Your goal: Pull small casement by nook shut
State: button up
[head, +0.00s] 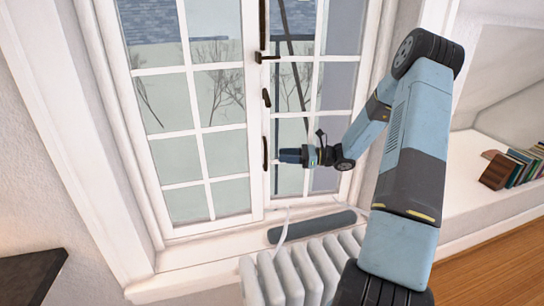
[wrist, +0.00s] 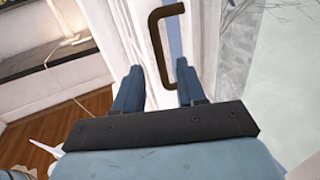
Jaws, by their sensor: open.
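The small casement (head: 322,130) is the narrower, right-hand sash of the white window, on the side towards the nook. How far it stands ajar is hard to tell. A dark bronze pull handle (head: 265,152) sits low on the upright where the sashes meet. My gripper (head: 283,156) is beside this handle, on its right. In the wrist view, the handle (wrist: 155,38) is a bracket shape just ahead of my open gripper (wrist: 158,88). Its lower end lies near the right fingertip; contact cannot be told. Nothing is held between the fingers.
A larger casement (head: 203,126) fills the left of the window. A dark lever (head: 284,59) sits higher up. A grey roll (head: 311,227) lies on the sill above a white radiator (head: 297,275). Books (head: 522,166) stand on the nook ledge at right. A dark surface (head: 28,280) is lower left.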

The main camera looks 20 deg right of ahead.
jog(key=shift+x, duration=2.7)
grip_shut()
